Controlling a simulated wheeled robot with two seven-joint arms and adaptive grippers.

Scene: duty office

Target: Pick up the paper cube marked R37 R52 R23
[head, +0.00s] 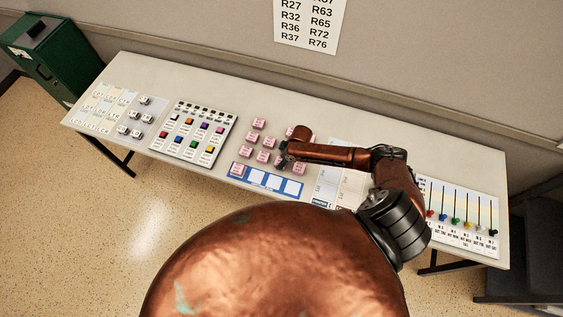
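Several pink paper cubes (258,123) with small dark print stand in loose rows at the middle of the long table (330,122). The print is too small to read, so I cannot tell which cube is marked R37 R52 R23. My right gripper (284,157) is low among the cubes at the right side of the group. It and its arm partly cover some cubes there. I cannot tell whether its fingers are open, or whether it touches a cube. One pink cube (237,170) stands at the left end of a blue strip. My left gripper is not in view.
The blue strip with white squares (265,180) lies at the table's front edge. Left are a board with coloured pieces (195,132) and small white cubes (123,130). Right is a panel of coloured sliders (462,215). A printed list (309,22) hangs behind.

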